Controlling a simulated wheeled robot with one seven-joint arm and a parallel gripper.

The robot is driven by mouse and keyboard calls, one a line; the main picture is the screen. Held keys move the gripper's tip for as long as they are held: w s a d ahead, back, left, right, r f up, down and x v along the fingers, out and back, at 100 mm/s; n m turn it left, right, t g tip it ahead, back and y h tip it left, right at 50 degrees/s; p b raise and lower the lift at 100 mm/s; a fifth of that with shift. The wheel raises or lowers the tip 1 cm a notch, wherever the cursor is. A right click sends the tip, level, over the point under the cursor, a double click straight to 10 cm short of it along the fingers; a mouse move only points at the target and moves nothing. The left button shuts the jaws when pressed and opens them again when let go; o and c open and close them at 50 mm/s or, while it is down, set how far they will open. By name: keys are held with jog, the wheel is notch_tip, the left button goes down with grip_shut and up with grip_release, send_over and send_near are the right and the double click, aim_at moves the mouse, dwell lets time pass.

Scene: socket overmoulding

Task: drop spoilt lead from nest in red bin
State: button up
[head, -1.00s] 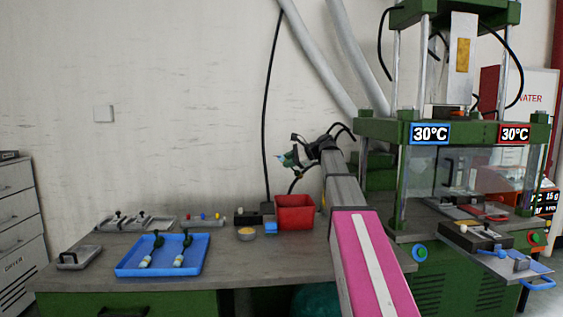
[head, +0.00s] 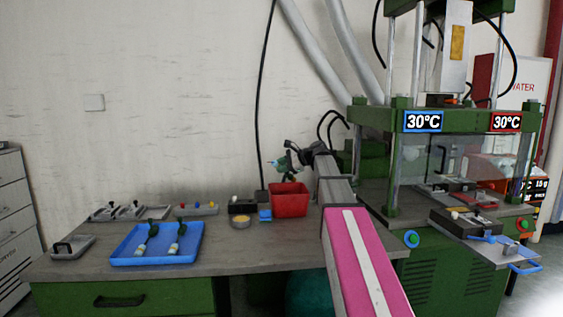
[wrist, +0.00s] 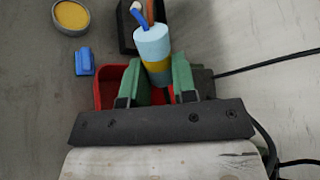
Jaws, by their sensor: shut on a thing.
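My gripper (head: 284,164) is above the red bin (head: 289,202) on the bench in the head view. In the wrist view its green fingers (wrist: 163,82) are shut on the lead (wrist: 152,44), a pale blue cylinder with a yellow band and coloured wire ends. The red bin (wrist: 104,92) shows behind and below the fingers, partly hidden by them and the lead. The lead is very small in the head view. Whether it is spoilt I cannot tell.
A blue tray (head: 118,258) with two dark-ended leads lies at the left. A yellow-filled dish (head: 241,222), a small blue block (head: 265,215) and a black block (head: 242,207) stand left of the bin. The green press (head: 440,120) is at the right.

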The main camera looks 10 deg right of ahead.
jog(key=shift+f, duration=2.25)
jog(key=o, duration=1)
jog(key=shift+r, duration=5)
